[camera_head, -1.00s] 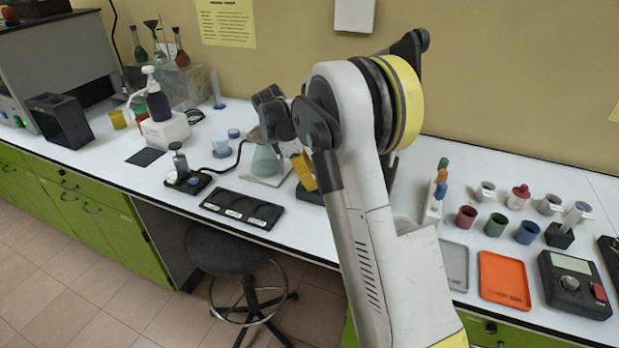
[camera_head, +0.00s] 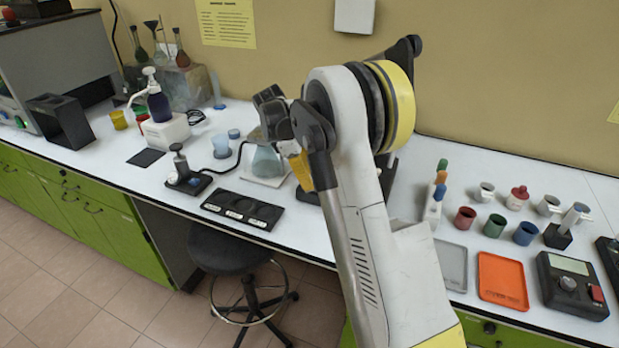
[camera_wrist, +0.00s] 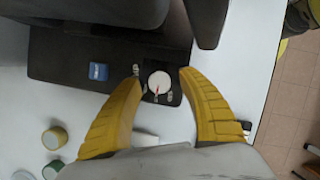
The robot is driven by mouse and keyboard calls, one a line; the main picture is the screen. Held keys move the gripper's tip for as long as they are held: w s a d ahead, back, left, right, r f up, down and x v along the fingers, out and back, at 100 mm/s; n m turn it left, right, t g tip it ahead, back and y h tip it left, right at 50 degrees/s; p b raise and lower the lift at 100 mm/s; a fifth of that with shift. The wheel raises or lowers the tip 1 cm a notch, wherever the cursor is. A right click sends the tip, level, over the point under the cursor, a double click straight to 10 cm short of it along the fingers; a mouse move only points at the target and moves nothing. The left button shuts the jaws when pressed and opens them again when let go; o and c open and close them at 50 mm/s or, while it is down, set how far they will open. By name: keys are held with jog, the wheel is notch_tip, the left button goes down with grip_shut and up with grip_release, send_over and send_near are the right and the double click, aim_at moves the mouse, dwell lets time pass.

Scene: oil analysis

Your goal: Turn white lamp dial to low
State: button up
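The white dial (camera_wrist: 159,83), with a red pointer line, sits on a dark base (camera_wrist: 60,45) in the wrist view. The pointer runs toward the bottom of the picture, and small labels around the dial are too small to read. A blue button (camera_wrist: 98,71) is on the same base, left of the dial. My gripper (camera_wrist: 160,77) is open, with one yellow finger on each side of the dial. I cannot tell whether either fingertip touches it. In the head view a yellow finger (camera_head: 301,172) shows, while my arm hides the dial.
In the wrist view, a yellow cup (camera_wrist: 54,138) stands on the white bench at lower left. In the head view, a flask (camera_head: 266,160) and a black tray (camera_head: 243,210) with round recesses are left of my gripper. An orange tray (camera_head: 502,281) lies to the right.

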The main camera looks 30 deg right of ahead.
jog(key=shift+r, duration=0.1)
jog(key=shift+w+a+r, duration=0.1)
jog(key=shift+a+r, duration=0.05)
jog(key=shift+r, duration=0.2)
jog(key=w+a, duration=0.2)
jog(key=a, duration=0.1)
jog(key=w+a, duration=0.2)
jog(key=a, duration=0.2)
jog(key=w+a, duration=0.2)
jog(key=a, duration=0.1)
jog(key=shift+w+a+r, duration=0.1)
jog(key=shift+w+a, duration=0.05)
jog(key=shift+w, duration=0.05)
